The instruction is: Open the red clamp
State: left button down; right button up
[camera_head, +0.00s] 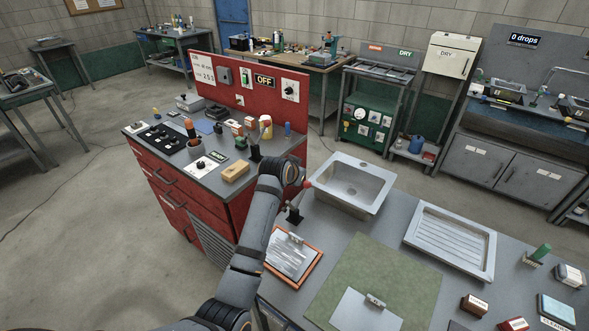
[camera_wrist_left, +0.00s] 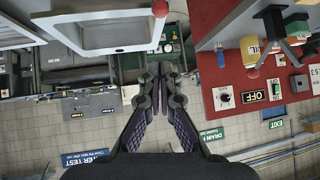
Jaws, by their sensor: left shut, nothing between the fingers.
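The red clamp (camera_head: 294,214) stands on the grey workbench, left of the sink, with a dark base and a red handle tilted up to the right. A round red knob (camera_wrist_left: 160,8), which looks like its handle end, shows at the top edge of the left wrist view. My left arm passes close beside the clamp in the head view, and its wrist hides most of the hand. My left gripper (camera_wrist_left: 158,78) is shut and empty, its fingertips together below that knob and apart from it in the picture. My right gripper is in neither view.
The sink (camera_head: 349,186) and a ridged drainer (camera_head: 451,241) are to the right. A clipboard (camera_head: 293,257) and a green mat (camera_head: 388,265) lie nearer. The red cabinet (camera_head: 173,203) on the left has a cluttered top and a red back panel (camera_head: 245,88).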

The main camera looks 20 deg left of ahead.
pick_arm(q)
jog(key=w+r+b+v, duration=0.1)
jog(key=v, duration=0.8)
jog(key=shift+d+r, duration=0.2)
jog(key=shift+r, duration=0.05)
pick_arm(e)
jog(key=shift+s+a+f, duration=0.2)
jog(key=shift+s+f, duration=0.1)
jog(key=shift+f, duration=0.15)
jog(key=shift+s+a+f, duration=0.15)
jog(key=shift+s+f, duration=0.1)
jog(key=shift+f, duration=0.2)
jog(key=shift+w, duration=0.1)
